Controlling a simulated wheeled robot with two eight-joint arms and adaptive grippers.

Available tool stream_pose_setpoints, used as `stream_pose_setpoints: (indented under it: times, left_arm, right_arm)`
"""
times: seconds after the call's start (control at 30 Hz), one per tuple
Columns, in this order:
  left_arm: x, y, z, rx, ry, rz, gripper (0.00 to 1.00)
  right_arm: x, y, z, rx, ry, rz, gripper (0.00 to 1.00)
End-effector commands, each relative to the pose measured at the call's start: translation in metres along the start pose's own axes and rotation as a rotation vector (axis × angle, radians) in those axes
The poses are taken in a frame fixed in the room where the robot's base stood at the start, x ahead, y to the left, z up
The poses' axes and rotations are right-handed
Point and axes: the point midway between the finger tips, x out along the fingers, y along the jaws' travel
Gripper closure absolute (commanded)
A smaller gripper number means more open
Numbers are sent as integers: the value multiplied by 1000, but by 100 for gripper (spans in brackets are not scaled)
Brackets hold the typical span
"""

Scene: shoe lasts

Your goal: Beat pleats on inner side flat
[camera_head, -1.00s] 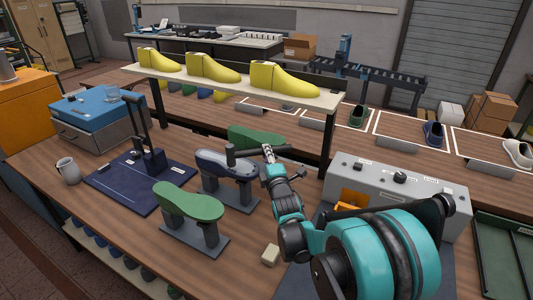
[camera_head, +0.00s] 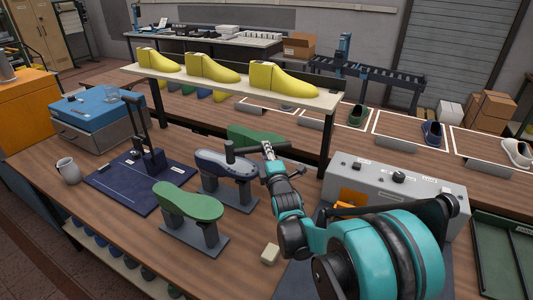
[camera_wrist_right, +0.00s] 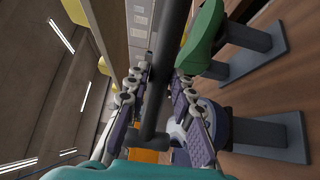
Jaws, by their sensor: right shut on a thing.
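My right gripper (camera_head: 268,152) is shut on a dark hammer (camera_head: 229,149). The hammer's head is at the left of the grip, above the dark blue-purple shoe upper (camera_head: 222,163), which sits sole-up on a stand. A small gap seems to show between head and shoe, but contact is hard to judge. In the right wrist view, the hammer's dark handle (camera_wrist_right: 172,45) runs between the two fingers (camera_wrist_right: 158,97), and part of the shoe (camera_wrist_right: 222,122) shows beyond them. The pleats are too small to make out. My left gripper is out of view.
A green last (camera_head: 188,201) stands on a nearer stand, and another green one (camera_head: 255,137) lies behind the hammer. A grey control box (camera_head: 395,185) is at right. A shelf (camera_head: 235,88) with yellow lasts rises behind. A small beige block (camera_head: 270,254) lies in front.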

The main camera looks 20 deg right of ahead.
Motion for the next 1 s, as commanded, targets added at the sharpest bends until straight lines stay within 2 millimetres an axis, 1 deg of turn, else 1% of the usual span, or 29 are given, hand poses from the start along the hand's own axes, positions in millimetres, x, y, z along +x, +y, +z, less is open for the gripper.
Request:
stream_pose_setpoints:
  times: [0.27,0.33,0.37,0.57,0.63,0.87,1.0]
  left_arm:
    - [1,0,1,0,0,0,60]
    - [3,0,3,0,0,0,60]
    - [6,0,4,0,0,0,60]
    - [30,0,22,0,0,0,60]
    - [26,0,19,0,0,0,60]
    - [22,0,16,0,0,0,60]
    - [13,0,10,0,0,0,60]
  right_arm:
    - [0,-1,0,0,0,1,100]
    - [0,-4,0,0,0,1,100]
    - [0,-7,0,0,0,1,100]
    - [0,-41,0,-1,0,1,100]
    - [0,-36,0,-1,0,1,100]
    - [0,-31,0,-1,0,1,100]
    - [0,-18,0,0,0,1,100]
